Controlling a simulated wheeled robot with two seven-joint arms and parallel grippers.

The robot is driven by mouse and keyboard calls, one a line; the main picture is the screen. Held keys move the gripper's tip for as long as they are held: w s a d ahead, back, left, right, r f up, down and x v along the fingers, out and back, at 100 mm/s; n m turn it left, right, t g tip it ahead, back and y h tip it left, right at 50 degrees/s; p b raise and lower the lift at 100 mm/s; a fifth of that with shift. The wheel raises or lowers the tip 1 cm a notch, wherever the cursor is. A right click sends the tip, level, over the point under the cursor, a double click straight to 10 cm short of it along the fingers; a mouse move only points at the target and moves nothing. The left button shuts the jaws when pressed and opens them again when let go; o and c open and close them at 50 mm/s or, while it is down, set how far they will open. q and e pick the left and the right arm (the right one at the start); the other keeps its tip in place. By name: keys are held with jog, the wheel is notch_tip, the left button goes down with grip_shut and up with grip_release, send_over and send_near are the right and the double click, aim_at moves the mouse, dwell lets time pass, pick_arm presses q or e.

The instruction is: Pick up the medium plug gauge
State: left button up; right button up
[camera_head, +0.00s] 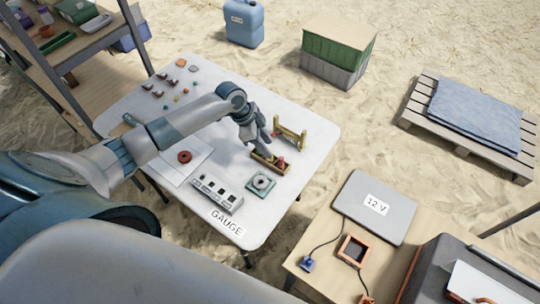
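A narrow brown rack (272,168) lies on the white table near its right side. A small red-pink piece (281,162) stands up at the rack's right end; it may be a plug gauge, but its size is unclear. Other pieces in the rack are too small or hidden to tell apart, so I cannot single out the medium plug gauge. My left gripper (263,150) points down over the left and middle part of the rack and hides some of it. I cannot tell whether its fingers hold anything. My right gripper is not in view.
A yellowish stand (290,137) is close behind the rack. A green plate with a ring (261,184) and a grey block with square openings (217,194) lie in front. A red ring (185,157) rests on a white sheet. Several small pieces lie at the table's far left.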

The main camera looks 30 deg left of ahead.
pick_arm(q)
jog(key=shift+d+f+p, duration=0.15)
jog(key=shift+f+p, duration=0.15)
jog(key=p+x, duration=0.1)
jog(key=x, duration=0.1)
jog(key=shift+f, duration=0.45)
jog(key=shift+w+d+f, duration=0.1)
jog(key=shift+f, duration=0.35)
grip_shut()
